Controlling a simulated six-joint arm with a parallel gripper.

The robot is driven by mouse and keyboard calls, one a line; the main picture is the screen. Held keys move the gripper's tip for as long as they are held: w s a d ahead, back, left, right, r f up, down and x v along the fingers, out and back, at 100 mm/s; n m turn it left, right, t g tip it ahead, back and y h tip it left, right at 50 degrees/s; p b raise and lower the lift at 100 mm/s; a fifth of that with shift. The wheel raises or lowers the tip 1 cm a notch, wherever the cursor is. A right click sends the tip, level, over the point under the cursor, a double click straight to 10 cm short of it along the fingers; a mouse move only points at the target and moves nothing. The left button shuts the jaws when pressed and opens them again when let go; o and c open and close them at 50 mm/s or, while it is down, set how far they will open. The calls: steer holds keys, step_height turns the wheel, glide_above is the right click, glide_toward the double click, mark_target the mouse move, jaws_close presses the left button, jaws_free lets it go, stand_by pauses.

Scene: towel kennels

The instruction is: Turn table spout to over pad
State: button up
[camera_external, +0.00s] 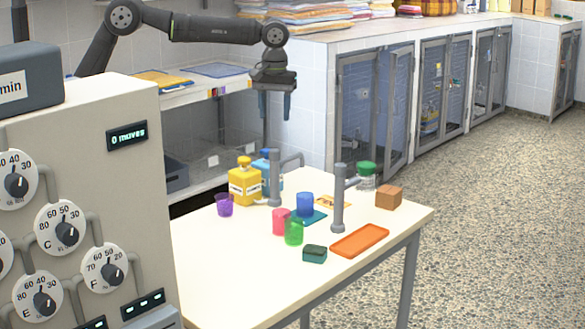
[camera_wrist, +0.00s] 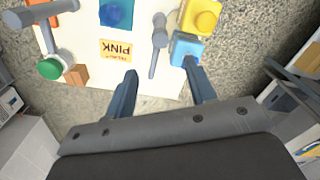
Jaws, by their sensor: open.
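Two grey spouts stand on posts on the white table: a left one (camera_external: 275,178) and a right one (camera_external: 339,200). Each has a side arm pointing toward the back right. In the wrist view the left spout (camera_wrist: 159,32) reaches toward the gap between my fingers, and the right spout (camera_wrist: 45,12) is at upper left. A teal pad (camera_external: 319,215) lies between the posts, with a blue cup (camera_external: 305,203) on it; neither spout arm is over it. My gripper (camera_external: 287,106) is open and empty, above the table's back; its fingers also show in the wrist view (camera_wrist: 160,66).
A yellow bottle (camera_external: 244,187) and a blue bottle (camera_wrist: 187,50) stand beside the left spout. A green-capped jar (camera_external: 366,175) and brown block (camera_external: 389,197) are by the right spout. Pink and green cups, a dark box and an orange tray (camera_external: 360,240) occupy the front.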

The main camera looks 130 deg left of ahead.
mark_target(274, 150)
step_height(274, 150, down, 11)
steer(key=shift+s+f, duration=0.1)
steer(key=shift+f, duration=0.1)
jaws_close()
stand_by(0.3)
